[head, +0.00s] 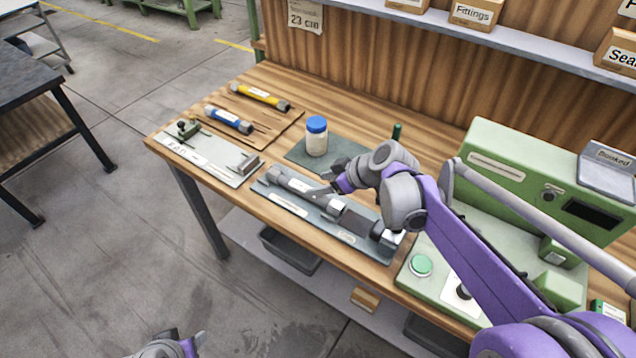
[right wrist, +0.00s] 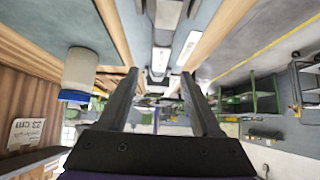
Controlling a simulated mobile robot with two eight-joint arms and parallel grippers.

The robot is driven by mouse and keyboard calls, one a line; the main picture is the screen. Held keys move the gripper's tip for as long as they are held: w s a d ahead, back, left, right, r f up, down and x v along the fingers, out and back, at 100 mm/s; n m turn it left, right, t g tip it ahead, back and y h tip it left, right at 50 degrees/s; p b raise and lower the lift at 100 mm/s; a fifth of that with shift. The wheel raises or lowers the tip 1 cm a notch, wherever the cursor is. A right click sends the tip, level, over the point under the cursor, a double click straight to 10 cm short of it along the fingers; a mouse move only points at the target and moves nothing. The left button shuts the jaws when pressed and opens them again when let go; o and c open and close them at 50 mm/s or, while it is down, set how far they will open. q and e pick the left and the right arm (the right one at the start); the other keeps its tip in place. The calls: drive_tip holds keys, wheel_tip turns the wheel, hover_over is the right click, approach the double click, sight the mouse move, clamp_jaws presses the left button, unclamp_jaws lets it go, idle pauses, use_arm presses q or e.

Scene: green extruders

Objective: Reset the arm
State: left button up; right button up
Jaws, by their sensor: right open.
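My right arm, purple and grey, reaches in from the right over the workbench in the head view. Its gripper (head: 324,180) is above the grey tray with a cylindrical device, pointing left along the bench. In the right wrist view the two dark fingers of this gripper (right wrist: 159,75) are spread apart with nothing between them. My left gripper (head: 180,346) shows only in part at the bottom edge of the head view, low and away from the bench; its jaws are too cut off to judge.
The grey tray (head: 289,203) lies at the bench's front edge. A blue-lidded jar (head: 317,138) stands behind it, also seen in the right wrist view (right wrist: 79,70). A green machine (head: 510,172) stands at right under the arm. A blue tool (head: 228,120) and yellow tool (head: 261,96) lie at left.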

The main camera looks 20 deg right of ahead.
idle(0.3)
drive_tip(key=s+f+m+g+h+p, duration=0.1)
drive_tip(key=s+m+h+p, duration=0.3)
drive_tip(key=s, duration=1.9)
drive_tip(key=f+m+h, duration=0.1)
drive_tip(key=m, duration=0.2)
drive_tip(key=shift+a+m+g+h, duration=0.2)
drive_tip(key=shift+m+g+h, duration=0.1)
